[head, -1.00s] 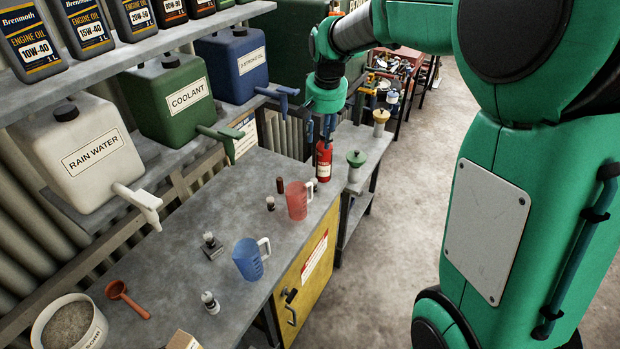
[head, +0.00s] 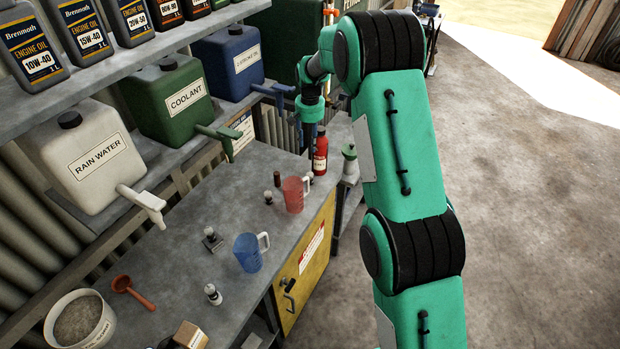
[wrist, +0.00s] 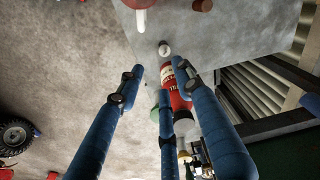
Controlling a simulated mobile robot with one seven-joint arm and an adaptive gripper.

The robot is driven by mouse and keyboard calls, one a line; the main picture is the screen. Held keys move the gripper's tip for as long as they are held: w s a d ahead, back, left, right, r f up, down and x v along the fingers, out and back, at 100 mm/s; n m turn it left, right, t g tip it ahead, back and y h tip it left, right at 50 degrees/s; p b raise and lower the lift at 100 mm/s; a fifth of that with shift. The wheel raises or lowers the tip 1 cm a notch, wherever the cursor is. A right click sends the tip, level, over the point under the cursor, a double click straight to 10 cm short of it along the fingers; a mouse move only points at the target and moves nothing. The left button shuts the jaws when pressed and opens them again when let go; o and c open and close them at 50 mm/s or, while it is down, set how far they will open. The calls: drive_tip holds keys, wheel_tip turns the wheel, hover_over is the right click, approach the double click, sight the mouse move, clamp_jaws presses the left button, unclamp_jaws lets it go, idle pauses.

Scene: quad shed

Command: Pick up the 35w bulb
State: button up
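Several small bulb-like items stand on the grey bench: one at the front (head: 213,294), one on a square base (head: 212,240), one left of the red jug (head: 268,198), and a small one behind the jug (head: 310,177). No wattage is readable, so I cannot tell which is the 35w bulb. A small white-topped item (wrist: 164,48) shows on the bench in the wrist view, just beyond my fingertips. My gripper (head: 310,150) points down over the bench's far end beside a red bottle. In the wrist view its blue fingers (wrist: 157,72) are apart, with no object visibly held.
The red bottle (head: 320,155) stands very close to my fingers. The red jug (head: 294,195) and blue jug (head: 248,252) stand along the bench edge. Shelf containers with taps, such as the coolant one (head: 180,100), overhang the left side.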

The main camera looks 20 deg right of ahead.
drive_tip(key=p, duration=0.2)
hover_over(310, 172)
wheel_tip(310, 172, down, 9)
drive_tip(key=shift+w+r+m+g, duration=0.15)
drive_tip(key=shift+w+m+g, duration=0.15)
drive_tip(key=shift+w, duration=0.05)
wheel_tip(310, 172, down, 9)
drive_tip(key=shift+r+p, duration=0.2)
drive_tip(key=shift+p, duration=0.1)
drive_tip(key=shift+f, duration=0.1)
idle(0.3)
drive_tip(key=shift+s+f+p, duration=0.2)
drive_tip(key=shift+f+p, duration=0.3)
drive_tip(key=shift+f, duration=2)
